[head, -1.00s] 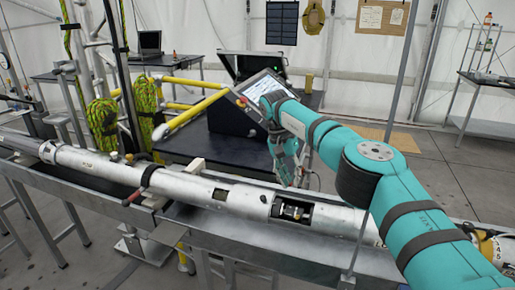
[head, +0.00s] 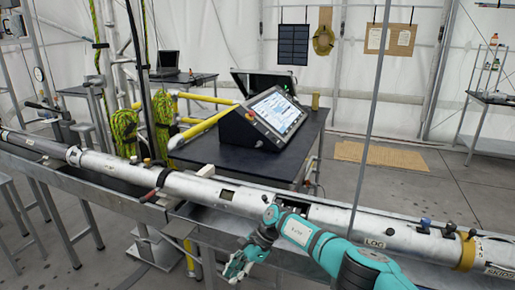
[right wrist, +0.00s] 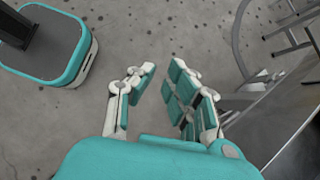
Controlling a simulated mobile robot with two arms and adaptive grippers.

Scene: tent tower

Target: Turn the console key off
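The console (head: 262,124) is a dark box with a slanted, lit screen, on a black table in the middle of the head view. Its key is too small to make out. My right gripper (head: 238,266) is low in the head view, in front of the long silver tube and well apart from the console. In the right wrist view the right gripper (right wrist: 160,78) has its fingers spread, with only bare floor between them. My left gripper is not in view.
The long silver tube (head: 190,186) lies on a metal trough between my right arm and the console table (head: 190,152). Yellow rails (head: 200,128) stand left of the console. A thin grey pole (head: 370,120) rises at its right.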

